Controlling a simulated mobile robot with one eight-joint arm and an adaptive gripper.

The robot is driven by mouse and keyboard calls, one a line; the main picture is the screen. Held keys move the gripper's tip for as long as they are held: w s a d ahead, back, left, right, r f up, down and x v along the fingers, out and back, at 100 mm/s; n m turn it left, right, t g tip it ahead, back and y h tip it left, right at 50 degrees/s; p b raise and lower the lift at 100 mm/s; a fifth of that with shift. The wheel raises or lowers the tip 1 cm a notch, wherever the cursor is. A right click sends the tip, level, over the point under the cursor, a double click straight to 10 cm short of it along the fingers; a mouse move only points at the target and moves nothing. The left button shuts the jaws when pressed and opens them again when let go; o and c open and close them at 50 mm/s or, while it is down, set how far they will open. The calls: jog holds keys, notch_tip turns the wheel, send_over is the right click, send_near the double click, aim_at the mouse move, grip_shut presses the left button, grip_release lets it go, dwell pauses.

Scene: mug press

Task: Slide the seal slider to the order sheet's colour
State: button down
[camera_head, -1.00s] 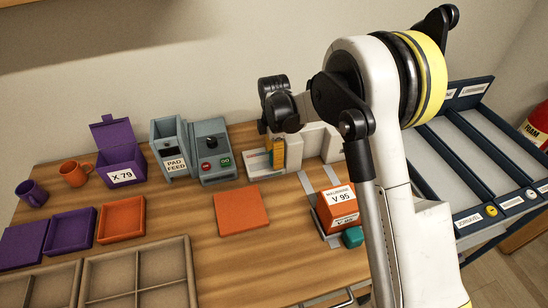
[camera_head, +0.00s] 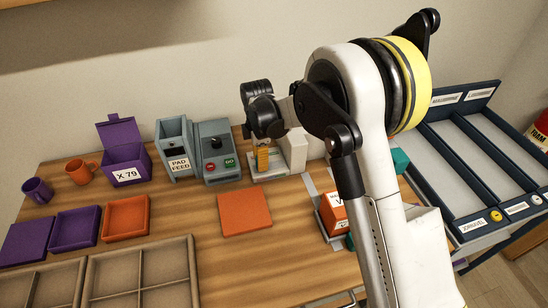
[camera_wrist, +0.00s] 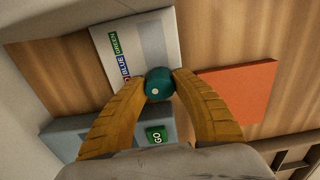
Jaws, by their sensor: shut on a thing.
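My gripper (camera_wrist: 160,84) is shut on a dark teal round knob (camera_wrist: 158,82), which I take to be the seal slider, in the wrist view. The knob is nearest that last label. In the head view my gripper (camera_head: 262,158) is down at the white press (camera_head: 294,150); its fingers hide the knob. I cannot pick out the order sheet.
Left of the press stand a grey box with red and green GO buttons (camera_head: 220,168) and the pad feed (camera_head: 172,145). An orange square (camera_head: 244,212) lies in front. An orange V 95 box (camera_head: 328,210) is partly behind my arm. Bare wood lies between.

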jog(key=shift+s+a, duration=0.15)
jog(key=shift+a, duration=0.3)
jog(key=c, duration=1)
grip_release()
jog(key=shift+a, duration=0.2)
jog(key=shift+d, duration=0.1)
notch_tip(320, 180, up, 12)
